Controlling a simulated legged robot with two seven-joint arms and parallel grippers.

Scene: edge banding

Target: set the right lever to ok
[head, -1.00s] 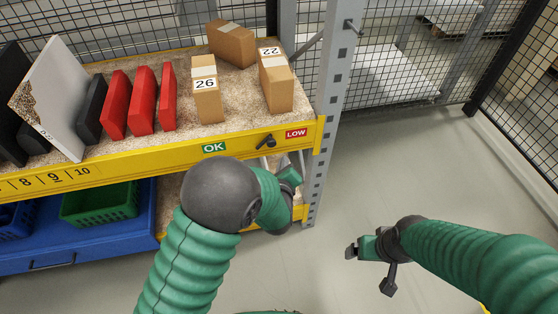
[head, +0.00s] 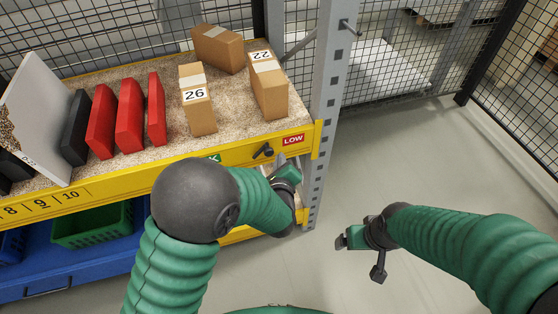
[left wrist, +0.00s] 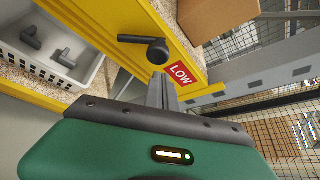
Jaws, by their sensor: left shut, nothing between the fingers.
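The black lever (head: 263,151) sits on the yellow shelf beam between the green OK label (head: 213,157) and the red LOW label (head: 293,140). The OK label is partly hidden by my left arm. In the left wrist view the lever (left wrist: 148,45) has a round hub and a handle pointing away from the LOW label (left wrist: 180,75). My left gripper (head: 283,161) is just below and right of the lever. Its narrow fingers (left wrist: 161,88) are shut and empty, close to the hub; contact is unclear. My right gripper (head: 342,240) is over the floor, its fingers unclear.
The shelf above holds cardboard boxes (head: 198,110) and red binders (head: 130,115). A grey upright post (head: 325,100) stands right of the beam. A white basket (left wrist: 50,45) shows in the left wrist view. Open floor (head: 420,150) lies to the right.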

